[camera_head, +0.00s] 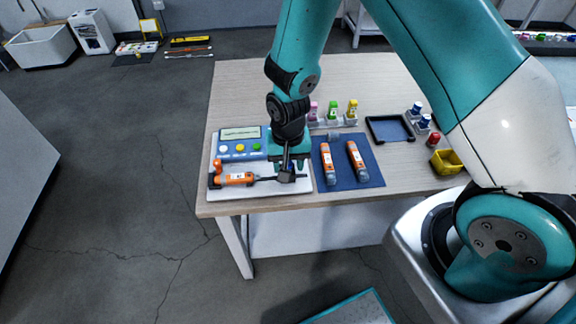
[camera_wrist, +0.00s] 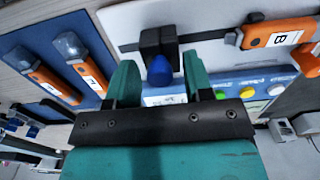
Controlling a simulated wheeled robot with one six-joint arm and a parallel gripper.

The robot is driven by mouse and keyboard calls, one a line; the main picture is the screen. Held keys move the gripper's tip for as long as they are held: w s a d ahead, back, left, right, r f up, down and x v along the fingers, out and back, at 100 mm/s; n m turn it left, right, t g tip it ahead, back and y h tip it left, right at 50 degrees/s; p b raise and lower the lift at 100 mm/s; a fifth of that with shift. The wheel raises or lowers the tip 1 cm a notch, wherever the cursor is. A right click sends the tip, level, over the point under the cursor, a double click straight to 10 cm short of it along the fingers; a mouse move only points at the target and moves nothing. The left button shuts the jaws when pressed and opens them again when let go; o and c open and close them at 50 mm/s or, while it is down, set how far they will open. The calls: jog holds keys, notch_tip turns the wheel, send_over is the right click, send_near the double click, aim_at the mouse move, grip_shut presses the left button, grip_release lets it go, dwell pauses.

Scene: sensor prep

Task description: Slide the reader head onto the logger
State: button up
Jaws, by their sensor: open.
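The reader head appears to be the black block (camera_head: 287,175) with a blue knob on a rail in the white board (camera_head: 262,193). The wrist view shows the block (camera_wrist: 157,42) and its blue knob (camera_wrist: 160,72) up close. The orange logger (camera_head: 236,180) lies at the left end of the rail, apart from the block; it also shows in the wrist view (camera_wrist: 278,34). My gripper (camera_head: 290,162) is open above the block. In the wrist view its fingers (camera_wrist: 159,64) stand on either side of the knob, with visible gaps; I cannot tell their height over it.
A blue panel (camera_head: 240,146) with a screen and coloured buttons stands behind the rail. Two more orange loggers (camera_head: 326,160) (camera_head: 356,160) lie on a blue mat (camera_head: 341,181) to the right. Coloured bottles (camera_head: 333,110), a dark tray (camera_head: 390,130) and a yellow bin (camera_head: 446,162) stand farther off.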

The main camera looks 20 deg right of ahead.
aim_at(263, 179)
jog(key=c, duration=0.7)
jog(key=shift+o, duration=0.2)
jog(key=shift+a, duration=0.1)
jog(key=shift+w+a, duration=0.3)
jog(key=shift+a, duration=0.65)
jog(key=shift+w+a, duration=0.35)
jog(key=shift+a, duration=0.6)
jog(key=shift+w+a, duration=0.3)
jog(key=shift+a, duration=0.8)
jog(key=o, duration=0.7)
jog(key=shift+c, duration=0.2)
